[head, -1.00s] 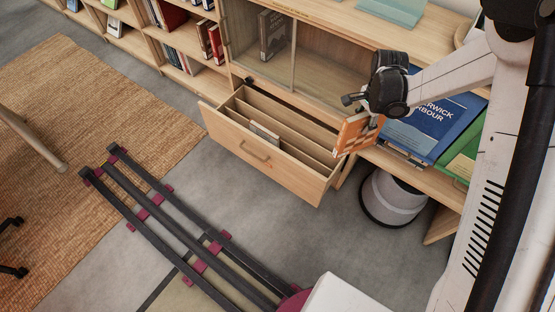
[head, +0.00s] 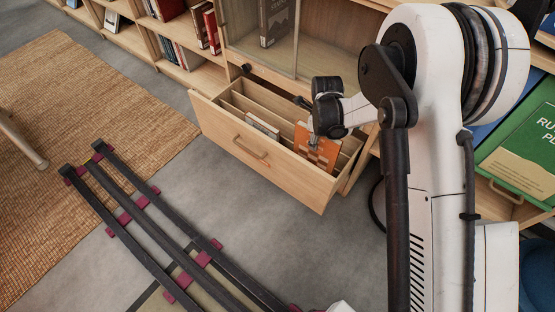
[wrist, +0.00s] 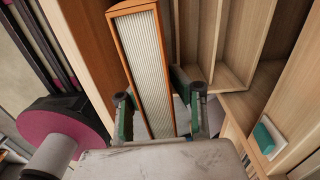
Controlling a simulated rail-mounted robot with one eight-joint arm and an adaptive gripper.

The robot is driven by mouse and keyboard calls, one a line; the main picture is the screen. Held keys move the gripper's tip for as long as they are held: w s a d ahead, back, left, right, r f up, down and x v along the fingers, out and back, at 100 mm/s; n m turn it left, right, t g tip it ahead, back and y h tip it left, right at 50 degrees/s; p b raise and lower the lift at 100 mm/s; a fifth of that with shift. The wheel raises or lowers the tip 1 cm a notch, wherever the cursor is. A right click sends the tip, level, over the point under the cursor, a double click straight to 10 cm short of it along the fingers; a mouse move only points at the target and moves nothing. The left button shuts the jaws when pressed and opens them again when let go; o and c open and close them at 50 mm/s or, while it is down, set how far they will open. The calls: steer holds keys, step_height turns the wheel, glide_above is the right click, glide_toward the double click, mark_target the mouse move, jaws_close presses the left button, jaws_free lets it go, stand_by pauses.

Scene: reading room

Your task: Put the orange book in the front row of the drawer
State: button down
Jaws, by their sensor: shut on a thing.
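The orange book (head: 316,151) stands roughly upright at the right end of the open drawer (head: 257,164), close behind its front panel. Its lower part is hidden by the panel. My gripper (head: 315,137) is shut on the book from above. In the wrist view the book (wrist: 144,62) shows its page edges and orange cover between the two fingers of my gripper (wrist: 160,112). Whether the book touches the drawer floor cannot be seen. Wooden dividers (wrist: 236,60) split the drawer into rows. A pale book (head: 262,126) sits in the drawer's left part, also near the front.
The glass-fronted cabinet (head: 268,60) stands behind the drawer, with a dark book (head: 277,20) inside. Bookshelves (head: 180,50) line the back left. The floor before the drawer is clear up to my rails.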

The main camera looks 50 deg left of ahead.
mark_target(310, 160)
steer(key=shift+m, duration=0.3)
steer(key=shift+s+a+f+b, duration=0.1)
steer(key=shift+f+b, duration=0.65)
steer(key=shift+f, duration=1.2)
steer(key=shift+s+a+f+b, duration=0.15)
steer(key=shift+f+b, duration=0.55)
steer(key=shift+f, duration=1.25)
steer(key=shift+a+f+b, duration=0.1)
steer(key=shift+f+b, duration=0.65)
steer(key=shift+f, duration=1.2)
steer(key=c, duration=1.8)
jaws_free()
steer(key=shift+f, duration=0.15)
step_height(310, 160, up, 12)
steer(key=p, duration=0.3)
steer(key=shift+r+p, duration=0.2)
steer(key=shift+p, duration=0.2)
